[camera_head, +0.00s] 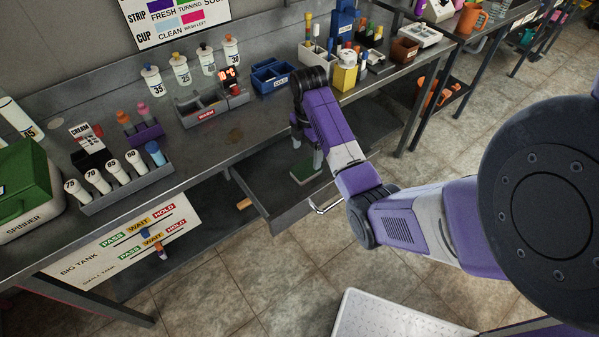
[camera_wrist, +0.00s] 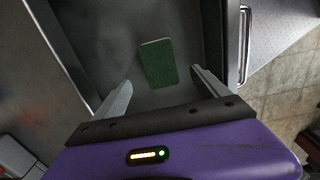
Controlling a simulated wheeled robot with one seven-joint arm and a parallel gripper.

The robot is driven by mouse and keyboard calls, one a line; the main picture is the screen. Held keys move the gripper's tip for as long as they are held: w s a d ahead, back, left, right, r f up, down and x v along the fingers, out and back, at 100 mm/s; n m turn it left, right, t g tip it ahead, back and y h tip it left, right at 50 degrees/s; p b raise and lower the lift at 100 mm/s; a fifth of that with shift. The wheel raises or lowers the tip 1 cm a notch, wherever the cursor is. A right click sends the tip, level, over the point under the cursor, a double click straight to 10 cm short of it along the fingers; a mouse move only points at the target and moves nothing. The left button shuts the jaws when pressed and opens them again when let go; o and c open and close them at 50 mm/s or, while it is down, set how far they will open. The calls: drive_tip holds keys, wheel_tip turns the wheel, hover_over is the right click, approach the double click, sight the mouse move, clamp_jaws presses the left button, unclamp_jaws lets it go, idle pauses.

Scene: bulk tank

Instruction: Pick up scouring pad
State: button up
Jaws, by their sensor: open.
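The scouring pad (camera_head: 306,172) is a flat green rectangle lying in the open grey drawer (camera_head: 258,192) under the bench. In the wrist view the pad (camera_wrist: 158,63) lies on the drawer floor, ahead of the fingertips and roughly between them. My gripper (camera_wrist: 158,88) is open and empty, with one finger on each side of the pad's line. In the head view my gripper (camera_head: 306,145) points down over the drawer, just above the pad, and partly hides it. I cannot tell the exact height of the fingertips above the pad.
The drawer's front wall and its metal handle (camera_wrist: 245,45) stand close to the right finger in the wrist view. The bench top (camera_head: 235,135) above holds white bottles (camera_head: 181,70), a blue tray (camera_head: 273,77) and a bottle rack (camera_head: 125,182). Tiled floor lies in front.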

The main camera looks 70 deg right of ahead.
sight(306, 168)
wheel_tip(306, 168, down, 2)
drive_tip(key=shift+a+f, duration=0.1)
drive_tip(key=shift+f+p, duration=0.45)
drive_tip(key=shift+f, duration=2.35)
drive_tip(key=shift+c, duration=0.5)
drive_tip(key=c, duration=1.3)
